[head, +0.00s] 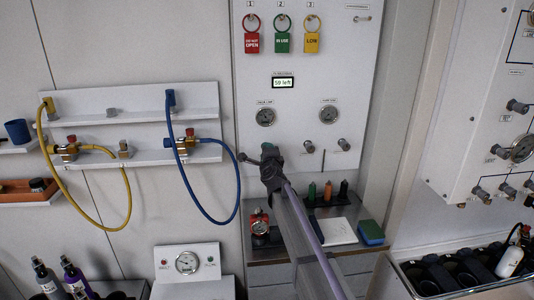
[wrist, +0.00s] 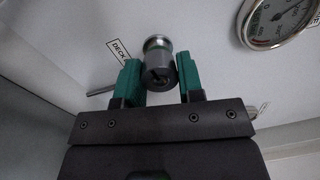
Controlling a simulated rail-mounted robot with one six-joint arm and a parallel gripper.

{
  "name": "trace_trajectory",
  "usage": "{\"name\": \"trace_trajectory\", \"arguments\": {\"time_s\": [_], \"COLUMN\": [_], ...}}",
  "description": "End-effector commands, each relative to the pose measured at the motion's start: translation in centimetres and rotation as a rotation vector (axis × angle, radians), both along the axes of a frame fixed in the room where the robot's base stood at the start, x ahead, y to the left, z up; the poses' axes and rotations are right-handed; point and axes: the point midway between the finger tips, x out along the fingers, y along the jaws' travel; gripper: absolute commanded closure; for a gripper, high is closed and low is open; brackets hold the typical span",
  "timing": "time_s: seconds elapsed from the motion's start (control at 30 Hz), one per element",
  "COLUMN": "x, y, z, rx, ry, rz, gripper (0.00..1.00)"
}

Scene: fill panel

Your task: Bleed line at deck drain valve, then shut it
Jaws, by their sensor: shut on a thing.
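My gripper (head: 270,165) is at the lower left of the white fill panel (head: 350,95). A partly hidden label beside the knob reads "DECK" (wrist: 118,48). In the head view my gripper hides most of this valve. A pressure gauge (wrist: 277,18) is at the upper right in the wrist view.
Blue (head: 238,205) and yellow hoses (head: 128,205) hang at the left. The panel display (head: 283,82) reads "50 left".

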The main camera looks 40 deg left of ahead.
Motion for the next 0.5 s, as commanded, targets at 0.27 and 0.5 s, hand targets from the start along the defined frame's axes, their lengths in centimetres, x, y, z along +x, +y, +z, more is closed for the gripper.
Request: {"name": "trace_trajectory", "arguments": {"time_s": [0.27,0.5], "x": [-0.05,-0.05], "y": [-0.04,-0.03], "z": [0.0,0.01], "rx": [-0.178,-0.333], "ry": [-0.19,-0.356], "rz": [0.001,0.001], "gripper": [0.89,0.89]}}
